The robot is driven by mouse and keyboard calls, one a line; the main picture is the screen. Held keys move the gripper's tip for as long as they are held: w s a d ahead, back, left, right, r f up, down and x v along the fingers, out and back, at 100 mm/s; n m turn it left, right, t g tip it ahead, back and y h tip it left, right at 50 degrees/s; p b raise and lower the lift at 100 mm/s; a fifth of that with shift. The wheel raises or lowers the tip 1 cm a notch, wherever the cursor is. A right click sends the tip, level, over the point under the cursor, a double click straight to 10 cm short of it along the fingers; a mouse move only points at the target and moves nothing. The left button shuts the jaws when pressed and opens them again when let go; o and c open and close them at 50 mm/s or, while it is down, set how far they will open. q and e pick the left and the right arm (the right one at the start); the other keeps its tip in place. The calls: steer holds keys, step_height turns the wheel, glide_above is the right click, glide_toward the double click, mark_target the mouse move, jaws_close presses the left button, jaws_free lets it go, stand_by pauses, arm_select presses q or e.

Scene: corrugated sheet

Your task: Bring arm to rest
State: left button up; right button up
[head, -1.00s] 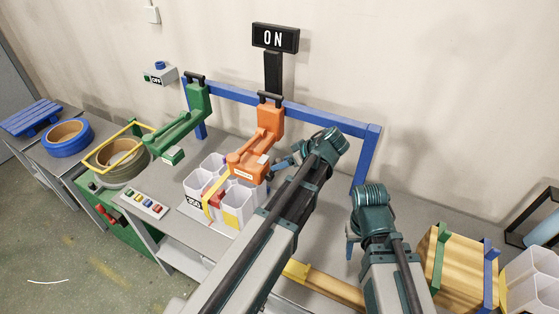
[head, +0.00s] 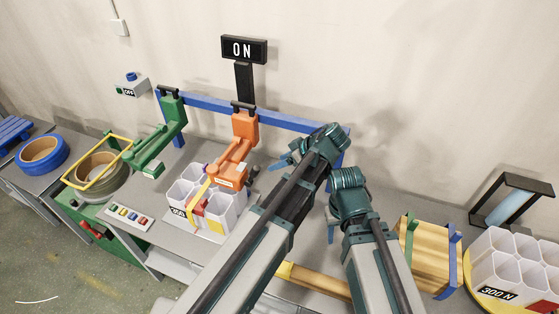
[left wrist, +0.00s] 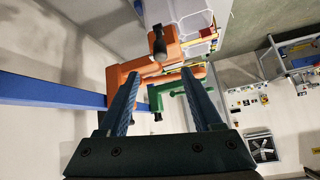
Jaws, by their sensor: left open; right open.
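My left arm reaches across the middle of the head view. Its gripper (head: 283,162) has blue fingers and is in the air just right of the orange clamp arm (head: 243,130). In the left wrist view the two fingers of the left gripper (left wrist: 160,74) are spread apart with nothing held between them; the orange arm (left wrist: 122,76) and green arm (left wrist: 198,103) show beyond. My right arm is folded to the right, with its gripper (head: 332,230) low over the grey table, mostly hidden behind the wrist.
A white multi-cell block (head: 225,212) with a yellow strap sits under the orange arm. A blue rail (head: 290,122) runs behind. A wooden block (head: 432,258), another white cell block (head: 508,270) and a black frame (head: 508,183) stand at right. An ON sign (head: 243,49) stands above.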

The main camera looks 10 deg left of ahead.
arm_select(q)
steer(key=s+a+f+m+g+h, duration=0.1)
steer(key=s+f+m+h, duration=0.25)
steer(key=s+m, duration=0.3)
steer(key=s+a+f+m+g+h, duration=0.1)
steer(key=s+f+m+h, duration=0.2)
steer(key=s+m+h, duration=0.3)
steer(key=s+d+f+m+y+b, duration=0.2)
steer(key=s+d+f+m+b, duration=0.2)
steer(key=d+f+b, duration=0.5)
steer(key=shift+s+d+g, duration=0.3)
steer(key=shift+s+d, duration=0.45)
steer(key=shift+d, duration=0.1)
